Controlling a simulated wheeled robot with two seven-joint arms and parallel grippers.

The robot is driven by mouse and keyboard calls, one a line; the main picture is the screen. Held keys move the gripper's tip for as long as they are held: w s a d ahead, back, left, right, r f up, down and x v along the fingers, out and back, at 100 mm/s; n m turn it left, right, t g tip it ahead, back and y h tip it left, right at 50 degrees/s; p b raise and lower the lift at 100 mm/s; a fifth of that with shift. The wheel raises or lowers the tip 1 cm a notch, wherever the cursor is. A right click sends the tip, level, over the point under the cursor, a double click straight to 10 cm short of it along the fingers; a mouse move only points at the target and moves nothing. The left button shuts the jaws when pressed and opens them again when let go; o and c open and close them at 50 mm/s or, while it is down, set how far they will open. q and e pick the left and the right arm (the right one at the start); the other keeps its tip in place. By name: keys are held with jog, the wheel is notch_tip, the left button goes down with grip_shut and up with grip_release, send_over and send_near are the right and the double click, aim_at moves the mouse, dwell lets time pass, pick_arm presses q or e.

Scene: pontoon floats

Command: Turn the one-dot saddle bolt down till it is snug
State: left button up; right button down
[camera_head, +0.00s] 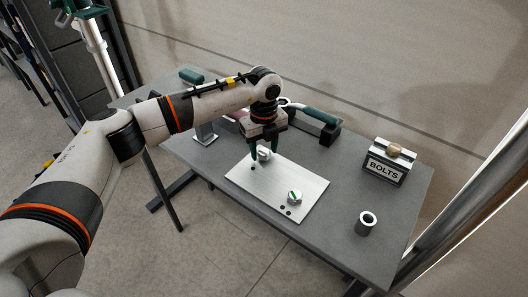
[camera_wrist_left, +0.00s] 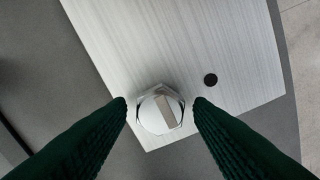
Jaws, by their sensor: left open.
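A bright metal plate (camera_head: 262,188) lies on the grey table and fills much of the left wrist view (camera_wrist_left: 180,40). A silver hex-headed bolt (camera_wrist_left: 160,108) with a grey bar across its top stands near the plate's edge, with one black dot (camera_wrist_left: 210,80) beside it. It also shows in the head view (camera_head: 264,154). My left gripper (camera_wrist_left: 161,104) is open, pointing down, with its green fingertips on either side of this bolt and small gaps showing. A second bolt (camera_head: 294,197) with a green mark stands by two black dots on the plate.
A box labelled BOLTS (camera_head: 384,170) and a grey hollow cylinder (camera_head: 366,224) stand on the table's right. A green-handled tool (camera_head: 318,115) rests in a black holder behind my gripper. A grey stand (camera_head: 205,136) is left of the plate. The table's front right is mostly clear.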

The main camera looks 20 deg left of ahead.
pick_arm(q)
jog(key=n+p, duration=0.1)
jog(key=n, duration=0.5)
jog(key=shift+r+n+p, duration=0.15)
jog(key=shift+n+p, duration=0.15)
jog(key=shift+p, duration=0.1)
jog(key=n+p, duration=0.1)
jog(key=n, duration=0.2)
jog(key=shift+n, duration=0.7)
jog(key=c, duration=0.8)
jog(key=m+b, duration=0.1)
jog(key=m, duration=0.2)
jog(key=shift+f+m+b, duration=0.35)
jog(key=shift+m+b, duration=0.05)
jog(key=m+b, duration=0.2)
jog(key=m, duration=0.2)
jog(key=shift+m, duration=0.4)
jog(key=m, duration=0.2)
jog(key=shift+r+m+b, duration=0.1)
jog(key=shift+m+b, duration=0.3)
jog(key=shift+r+m, duration=0.1)
jog(key=shift+m, duration=0.2)
